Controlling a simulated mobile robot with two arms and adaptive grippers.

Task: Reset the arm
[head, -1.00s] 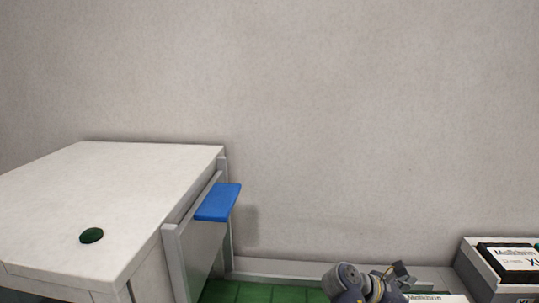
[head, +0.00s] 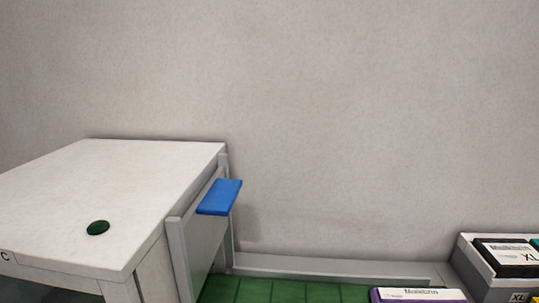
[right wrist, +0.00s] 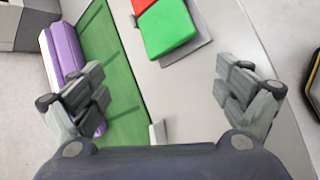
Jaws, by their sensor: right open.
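My right gripper (right wrist: 165,90) is open and empty in the right wrist view, its two fingers wide apart. Between and beyond its fingers lie a grey surface and a green button-like block (right wrist: 168,28). The right gripper and arm do not show in the head view now. My left gripper is in neither view.
A white table (head: 110,190) with a dark green disc (head: 98,228) stands at left, a blue flap (head: 220,197) at its side. A green surface (head: 270,291) lies low in the middle. A purple-edged box (head: 418,295) and a grey bin (head: 480,262) of boxes are at right.

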